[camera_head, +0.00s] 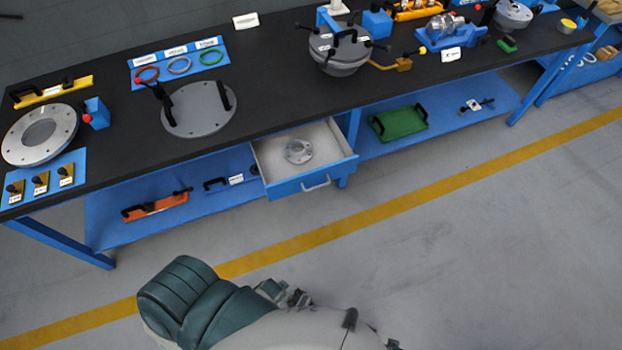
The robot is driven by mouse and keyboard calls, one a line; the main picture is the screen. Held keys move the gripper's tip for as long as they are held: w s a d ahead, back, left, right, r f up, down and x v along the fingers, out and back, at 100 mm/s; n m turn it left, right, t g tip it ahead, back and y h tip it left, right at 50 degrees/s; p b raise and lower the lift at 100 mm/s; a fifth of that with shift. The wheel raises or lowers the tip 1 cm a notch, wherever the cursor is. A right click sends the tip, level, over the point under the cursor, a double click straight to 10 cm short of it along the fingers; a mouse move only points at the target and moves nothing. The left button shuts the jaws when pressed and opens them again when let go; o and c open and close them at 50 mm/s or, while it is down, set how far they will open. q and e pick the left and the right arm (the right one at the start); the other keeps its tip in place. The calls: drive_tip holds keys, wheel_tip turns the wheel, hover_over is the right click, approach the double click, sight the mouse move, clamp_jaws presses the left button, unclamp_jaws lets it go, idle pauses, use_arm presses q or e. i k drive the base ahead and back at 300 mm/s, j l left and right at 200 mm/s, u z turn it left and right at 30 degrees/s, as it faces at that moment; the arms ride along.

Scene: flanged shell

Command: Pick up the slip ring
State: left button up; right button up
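No label I can read names the slip ring. A round metallic flanged part (299,151) lies in the open drawer (318,186) under the bench and could be it. Its flange is flat on the light drawer floor, with a raised centre. Another shiny cylindrical metal part (445,25) sits in a blue holder on the bench top at the upper right. Neither of my grippers can be made out. Only grey and dark green parts of my own body show at the bottom.
The long black bench (285,95) carries a grey ring flange (40,134), a round plate with handles (198,108), coloured rings and a handled vessel (341,50). The lower blue shelf holds a green tray (402,123) and an orange tool (155,206). The floor in front is clear.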

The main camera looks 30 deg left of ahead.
sight(294, 157)
drive_tip(key=i+l+u, duration=0.1)
drive_tip(key=u, duration=0.6)
drive_tip(key=i, duration=0.05)
